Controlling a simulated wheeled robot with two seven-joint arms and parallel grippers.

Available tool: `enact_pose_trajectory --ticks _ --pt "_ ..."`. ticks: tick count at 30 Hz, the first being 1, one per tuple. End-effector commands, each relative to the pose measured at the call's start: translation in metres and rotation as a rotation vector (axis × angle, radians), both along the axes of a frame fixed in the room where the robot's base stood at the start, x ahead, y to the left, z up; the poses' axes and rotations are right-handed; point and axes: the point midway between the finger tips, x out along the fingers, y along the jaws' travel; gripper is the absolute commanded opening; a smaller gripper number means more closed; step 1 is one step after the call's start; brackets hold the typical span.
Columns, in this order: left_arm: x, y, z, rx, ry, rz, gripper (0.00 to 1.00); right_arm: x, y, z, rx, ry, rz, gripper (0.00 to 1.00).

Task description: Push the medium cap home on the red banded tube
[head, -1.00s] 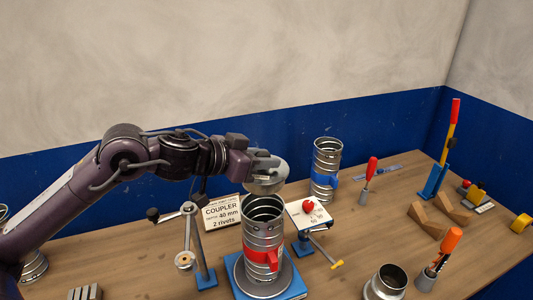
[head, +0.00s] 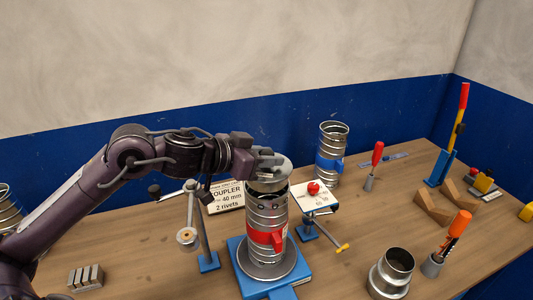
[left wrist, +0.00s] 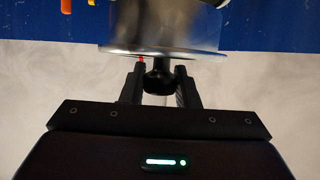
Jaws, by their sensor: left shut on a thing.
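The red banded tube (head: 266,216), a ribbed metal duct, stands upright on a round plate on a blue base. Its top is open and partly covered in view by the medium cap (head: 276,172), a shiny metal disc. My left gripper (head: 268,160) is shut on the cap's dark knob and holds the cap at the tube's mouth. A dark gap shows under the cap; I cannot tell whether the cap touches the rim. In the left wrist view the cap (left wrist: 165,35) fills the top middle, with its black knob (left wrist: 158,76) between the fingers. My right gripper is not in view.
A blue banded tube (head: 330,155) stands behind to the right. A small white stand with a red knob (head: 314,188) and a metal post (head: 202,225) flank the red banded tube. A loose metal collar (head: 391,273) and an orange-handled tool (head: 460,223) stand front right.

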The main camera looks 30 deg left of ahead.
Motion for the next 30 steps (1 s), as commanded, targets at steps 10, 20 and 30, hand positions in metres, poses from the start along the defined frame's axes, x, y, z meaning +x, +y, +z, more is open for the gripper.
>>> enact_pose_trajectory --ticks 10,20,30 --pt "0.0002 0.0001 -0.0032 0.000 -0.002 0.001 0.01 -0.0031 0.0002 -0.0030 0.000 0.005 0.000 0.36" --pt "0.0001 0.0001 -0.0028 -0.001 -0.002 0.001 0.01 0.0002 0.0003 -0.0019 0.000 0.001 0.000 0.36" --pt "-0.0002 -0.0001 -0.0034 0.000 -0.001 0.001 0.01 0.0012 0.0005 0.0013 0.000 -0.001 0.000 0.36"
